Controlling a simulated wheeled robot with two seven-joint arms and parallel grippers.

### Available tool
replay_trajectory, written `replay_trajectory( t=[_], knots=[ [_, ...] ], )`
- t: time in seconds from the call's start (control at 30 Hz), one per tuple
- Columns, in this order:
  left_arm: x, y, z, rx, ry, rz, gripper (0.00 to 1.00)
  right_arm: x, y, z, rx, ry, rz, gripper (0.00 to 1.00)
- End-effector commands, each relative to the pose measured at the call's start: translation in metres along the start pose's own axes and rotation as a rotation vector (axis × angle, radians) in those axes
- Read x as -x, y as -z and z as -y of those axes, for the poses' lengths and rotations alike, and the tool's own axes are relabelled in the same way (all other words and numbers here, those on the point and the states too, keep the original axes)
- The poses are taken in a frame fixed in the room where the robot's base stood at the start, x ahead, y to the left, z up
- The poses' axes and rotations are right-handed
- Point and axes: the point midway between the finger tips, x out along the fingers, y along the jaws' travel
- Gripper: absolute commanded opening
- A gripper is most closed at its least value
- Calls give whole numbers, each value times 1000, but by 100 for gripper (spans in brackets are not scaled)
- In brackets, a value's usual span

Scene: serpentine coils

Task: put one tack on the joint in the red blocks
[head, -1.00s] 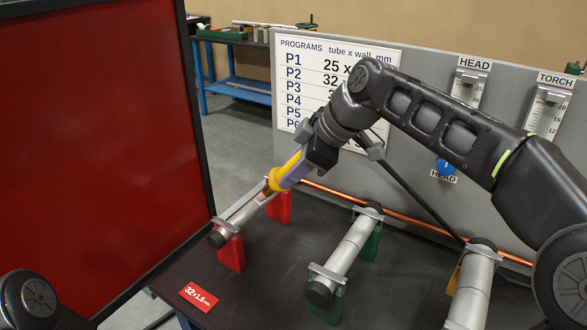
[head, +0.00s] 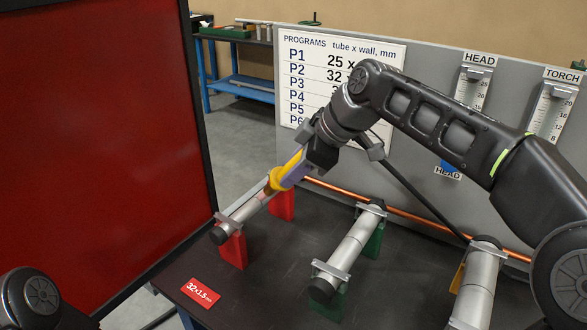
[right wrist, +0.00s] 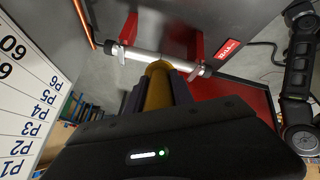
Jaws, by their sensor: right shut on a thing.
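A grey tube (head: 243,213) lies in clamps on two red blocks (head: 233,250) at the left of the bench. It also shows in the right wrist view (right wrist: 140,56), with the red blocks (right wrist: 128,28) beyond it. My right gripper (head: 296,168) is shut on a yellow tool (head: 281,179), held slanting down to the tube from the upper right. In the right wrist view the yellow tool (right wrist: 157,85) ends at the tube's middle. It hides the joint there, and I cannot tell whether it touches. My left gripper is out of view.
A red label (head: 200,292) lies in front of the red blocks. Another tube (head: 350,245) sits on green blocks, and a third (head: 476,285) is farther right. A copper tube (head: 400,215) runs along the back. A big red screen (head: 95,140) stands close on the left.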

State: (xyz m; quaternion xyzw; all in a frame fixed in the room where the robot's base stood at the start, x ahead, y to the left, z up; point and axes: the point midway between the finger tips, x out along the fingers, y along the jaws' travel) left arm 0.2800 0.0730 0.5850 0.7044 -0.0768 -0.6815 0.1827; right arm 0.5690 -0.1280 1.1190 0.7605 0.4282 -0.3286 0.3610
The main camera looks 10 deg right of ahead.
Motion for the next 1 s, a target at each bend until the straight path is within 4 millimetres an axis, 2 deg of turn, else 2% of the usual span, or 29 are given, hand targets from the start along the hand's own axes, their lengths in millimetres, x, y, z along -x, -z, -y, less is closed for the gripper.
replay_trajectory(
  t=[1.0],
  knots=[
    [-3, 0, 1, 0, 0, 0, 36, -7, -1, -1, 0, -1, -1, 0]
  ],
)
